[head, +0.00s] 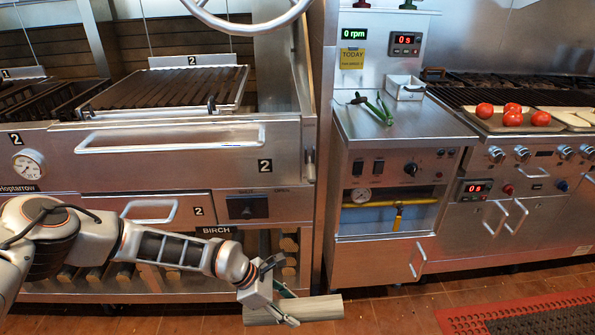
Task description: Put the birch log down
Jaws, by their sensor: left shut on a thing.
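The birch log (322,308) is a pale grey, smooth cylinder low in the head view, lying roughly level. My left gripper (284,296) reaches in from the left and is shut on it toward its left end. The log is in front of the lower shelf, over the tiled floor. I cannot tell whether it touches the floor. A shelf of stacked logs (290,262) under the grill has a black BIRCH label (213,231) above it. My arm hides part of that shelf. My right gripper is not in view.
The grill cabinet (160,150) with its grate and long handle stands above the logs. To the right is a steel counter (400,125) with green tongs-like items, then a range with tomatoes (512,114). A red-edged black mat (530,318) lies at lower right. Floor between is clear.

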